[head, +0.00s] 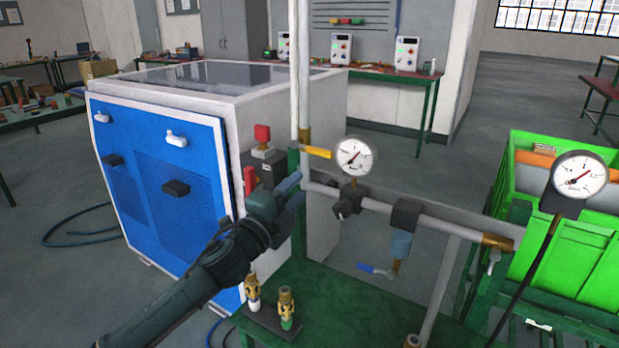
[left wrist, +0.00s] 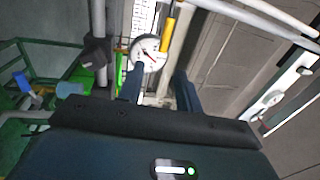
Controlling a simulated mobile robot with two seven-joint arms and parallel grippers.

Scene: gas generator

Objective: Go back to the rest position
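My left gripper (head: 293,192) reaches in from the lower left in the head view, in front of the pipe stand beside the blue and white generator cabinet (head: 150,190). In the left wrist view its two fingers (left wrist: 159,75) stand apart with nothing held between them. A round pressure gauge (left wrist: 149,53) shows beyond the fingers, with a yellow valve handle (left wrist: 168,30) beside it. In the head view the yellow handle (head: 316,152) lies roughly level, above and right of the gripper, and the gauge (head: 354,155) is right of it. My right gripper is in neither view.
Pipes (head: 430,218) run right from the gripper, with a blue-handled valve (head: 375,271) below. Brass fittings (head: 286,308) stand on the green table (head: 345,315) under the arm. A second gauge (head: 579,175) and green crate (head: 585,255) are at right. Open floor lies behind.

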